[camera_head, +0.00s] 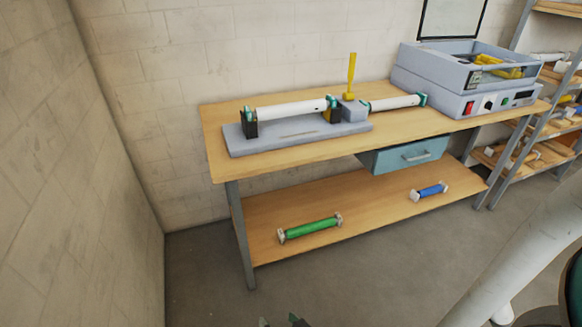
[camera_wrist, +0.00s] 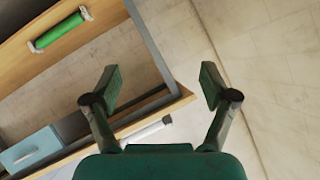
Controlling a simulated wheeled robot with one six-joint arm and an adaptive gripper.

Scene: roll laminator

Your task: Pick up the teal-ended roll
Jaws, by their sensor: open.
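A white roll with teal ends (camera_head: 291,109) lies across dark supports on a grey base (camera_head: 300,138) on the wooden bench top. My gripper (camera_head: 281,321) barely shows at the bottom edge of the head view, well in front of the bench. In the wrist view my gripper (camera_wrist: 161,84) is open, with nothing between its fingers. A white cylinder (camera_wrist: 147,131) shows past the bench edge there; I cannot tell which roll it is.
A yellow lever (camera_head: 351,76) stands upright beside the first roll. A grey laminator (camera_head: 465,85) stands at the bench's right. The lower shelf (camera_head: 365,208) holds a green roll (camera_head: 310,228) and a blue roll (camera_head: 429,191). A wall closes the left; the floor in front is clear.

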